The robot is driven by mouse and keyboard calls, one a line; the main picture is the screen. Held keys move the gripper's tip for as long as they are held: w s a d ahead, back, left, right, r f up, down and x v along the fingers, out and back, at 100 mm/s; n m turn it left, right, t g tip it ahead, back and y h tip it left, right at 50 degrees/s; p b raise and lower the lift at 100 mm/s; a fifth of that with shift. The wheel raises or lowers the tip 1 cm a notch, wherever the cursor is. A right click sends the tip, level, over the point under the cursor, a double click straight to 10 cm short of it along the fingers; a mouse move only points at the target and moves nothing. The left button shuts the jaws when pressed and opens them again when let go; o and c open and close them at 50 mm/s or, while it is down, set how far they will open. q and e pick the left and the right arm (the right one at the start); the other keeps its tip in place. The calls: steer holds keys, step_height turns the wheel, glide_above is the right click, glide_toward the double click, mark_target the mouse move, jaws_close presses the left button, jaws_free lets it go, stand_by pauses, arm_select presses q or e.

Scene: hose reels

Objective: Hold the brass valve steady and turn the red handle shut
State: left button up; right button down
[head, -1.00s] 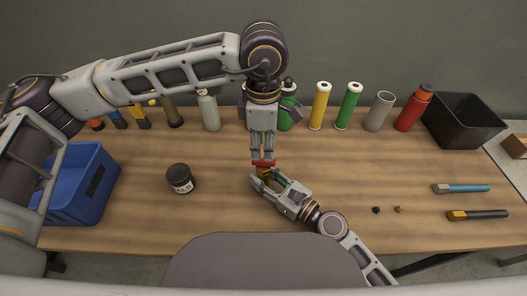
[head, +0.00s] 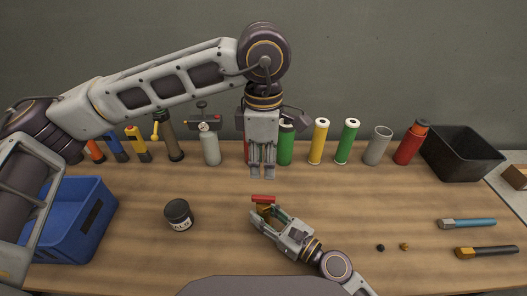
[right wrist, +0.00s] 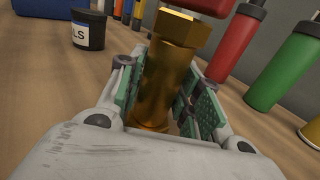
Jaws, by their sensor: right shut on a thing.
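The brass valve (right wrist: 164,88) stands between the jaws of my right gripper (right wrist: 160,92), which is shut on its body. In the head view the valve (head: 264,210) is mostly hidden by that gripper (head: 266,217). The red handle (head: 263,199) sits on top of the valve and lies crosswise in the head view. Only part of the handle (right wrist: 208,6) shows at the top of the right wrist view. My left gripper (head: 262,175) points down, apart from the handle and above it in the picture. A narrow gap shows between its empty fingers.
A dark jar (head: 178,214) and a blue bin (head: 62,240) stand at the left. Several bottles and tubes line the back, with a black bin (head: 462,165) at back right. Two tools, one blue-handled (head: 467,223) and one dark-handled (head: 488,251), lie at the right.

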steer(key=c, duration=0.9)
jaws_free()
steer(key=shift+s+d, duration=0.1)
steer(key=shift+d, duration=0.05)
steer(key=shift+v, duration=5.8)
steer(key=shift+s, duration=0.1)
